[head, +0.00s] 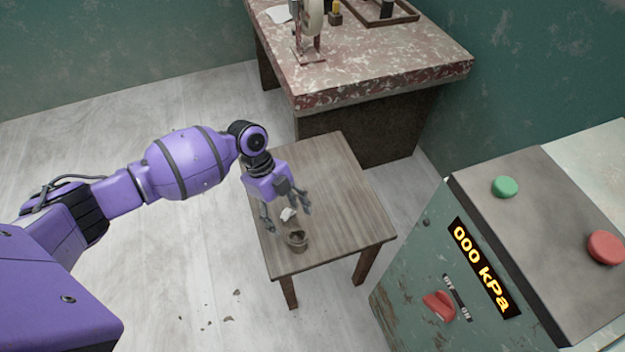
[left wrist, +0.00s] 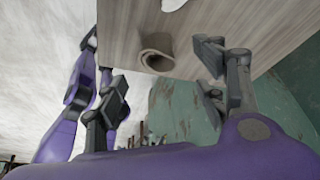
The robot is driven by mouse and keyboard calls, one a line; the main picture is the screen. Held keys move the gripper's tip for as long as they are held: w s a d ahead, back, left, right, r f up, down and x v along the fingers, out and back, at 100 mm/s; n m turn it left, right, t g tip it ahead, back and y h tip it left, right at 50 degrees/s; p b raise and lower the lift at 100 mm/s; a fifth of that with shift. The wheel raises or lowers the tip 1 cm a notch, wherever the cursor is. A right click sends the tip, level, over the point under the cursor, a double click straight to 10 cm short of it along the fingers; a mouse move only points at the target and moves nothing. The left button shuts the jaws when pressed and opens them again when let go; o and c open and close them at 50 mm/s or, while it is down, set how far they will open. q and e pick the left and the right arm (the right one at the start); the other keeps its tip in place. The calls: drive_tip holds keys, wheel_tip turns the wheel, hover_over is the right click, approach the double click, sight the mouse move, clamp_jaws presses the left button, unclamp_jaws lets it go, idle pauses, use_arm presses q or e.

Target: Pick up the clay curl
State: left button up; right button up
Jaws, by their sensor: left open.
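The clay curl (head: 297,240) is a grey-brown rolled strip near the front edge of the small wooden table (head: 345,200). In the left wrist view the curl (left wrist: 157,52) shows its spiral end, between the finger pairs in the picture. My left gripper (head: 286,211) is open, fingers pointing down over the table, a little behind the curl in the head view. In the left wrist view my left gripper (left wrist: 160,72) has its fingers spread wide with nothing between them.
A small white piece (head: 288,214) lies just behind the curl, under my left gripper. A stone-topped bench (head: 375,60) stands behind. A green control box (head: 420,270) with buttons and a "000 kPa" display stands at right. Dark crumbs (head: 228,319) lie on the floor.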

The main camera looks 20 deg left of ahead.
sight(295, 235)
use_arm(q)
drive_tip(key=shift+s+d+f, duration=0.2)
drive_tip(key=shift+s+f, duration=0.2)
drive_tip(key=shift+f, duration=0.15)
drive_tip(key=shift+s+d+f, duration=0.15)
drive_tip(key=shift+s+f, duration=0.25)
drive_tip(key=shift+f, duration=0.15)
drive_tip(key=x, duration=0.4)
drive_tip(key=shift+w+d+f, duration=0.1)
drive_tip(key=shift+w+f, duration=0.1)
drive_tip(key=shift+f, duration=0.05)
drive_tip(key=shift+d+f, duration=0.1)
drive_tip(key=shift+f, duration=0.2)
use_arm(e)
drive_tip(key=shift+s+f, duration=0.15)
drive_tip(key=shift+s, duration=0.5)
drive_tip(key=shift+s+f, duration=0.15)
drive_tip(key=shift+s, duration=0.45)
use_arm(q)
drive_tip(key=shift+c, duration=0.5)
use_arm(e)
drive_tip(key=shift+s, duration=0.1)
use_arm(q)
drive_tip(key=c, duration=1.2)
use_arm(e)
drive_tip(key=shift+s+d+f, duration=0.1)
drive_tip(key=shift+s, duration=0.4)
